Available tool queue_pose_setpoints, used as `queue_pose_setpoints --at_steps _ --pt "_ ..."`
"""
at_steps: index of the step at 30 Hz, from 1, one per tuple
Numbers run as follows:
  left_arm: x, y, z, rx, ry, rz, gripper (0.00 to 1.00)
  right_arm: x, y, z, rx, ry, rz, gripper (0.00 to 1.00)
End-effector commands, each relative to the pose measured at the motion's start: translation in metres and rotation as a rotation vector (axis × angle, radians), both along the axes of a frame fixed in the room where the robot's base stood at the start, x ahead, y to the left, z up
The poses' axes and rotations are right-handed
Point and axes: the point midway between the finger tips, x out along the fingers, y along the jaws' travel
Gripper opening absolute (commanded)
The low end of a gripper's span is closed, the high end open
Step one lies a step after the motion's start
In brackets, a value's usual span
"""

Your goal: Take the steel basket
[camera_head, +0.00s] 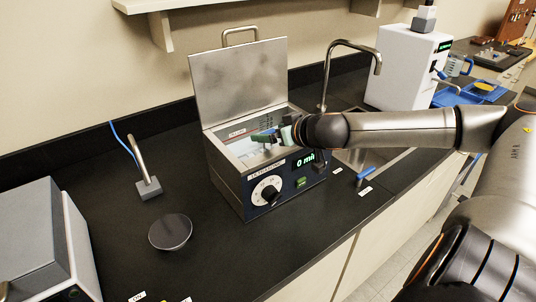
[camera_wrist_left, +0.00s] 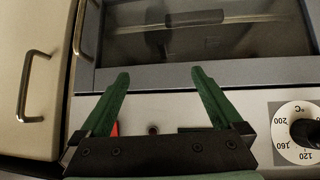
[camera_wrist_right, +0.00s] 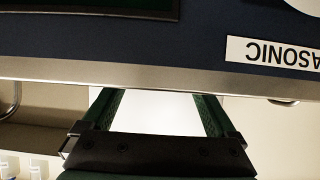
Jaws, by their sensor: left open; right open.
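The ultrasonic bath (camera_head: 262,170) stands on the black counter with its steel lid (camera_head: 240,85) raised. Bright steel shows inside its tank, but I cannot tell a steel basket apart there. My right gripper (camera_head: 268,136) is open over the bath's opening in the head view, and its arm hides the right part. In the right wrist view the open fingers of the right gripper (camera_wrist_right: 157,95) are empty, with the bath's labelled front panel (camera_wrist_right: 130,50) beyond them. My left gripper (camera_wrist_left: 160,75) is open and empty before a box with a glass window and a °C dial.
A sink with a tap (camera_head: 350,45) lies right of the bath. A white machine (camera_head: 405,68) and a blue tray (camera_head: 455,97) stand further right. A round dark dish (camera_head: 170,232) and a grey box (camera_head: 35,250) are at left, with bare counter between.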

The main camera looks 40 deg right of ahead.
Motion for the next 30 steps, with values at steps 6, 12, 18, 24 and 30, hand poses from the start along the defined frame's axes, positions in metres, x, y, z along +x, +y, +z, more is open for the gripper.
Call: queue_pose_setpoints --at_steps 6,12,18,24,30 --pt "0.001 0.000 -0.022 0.000 -0.001 0.000 1.00 0.007 -0.005 -0.010 -0.009 0.004 -0.005 0.93" --pt "0.000 0.000 -0.034 0.000 0.000 0.000 1.00 0.015 -0.003 -0.012 -0.008 0.001 0.001 0.93" --pt "0.000 0.000 -0.037 0.000 0.000 0.000 1.00 0.018 -0.001 -0.010 -0.005 -0.001 0.004 0.93" --pt "0.000 0.000 -0.036 0.000 0.000 0.000 1.00 0.018 -0.001 -0.009 -0.004 -0.002 0.003 0.93" --pt "0.000 0.000 -0.036 0.000 0.000 0.000 1.00 0.018 -0.001 -0.009 -0.004 -0.002 0.003 0.71"
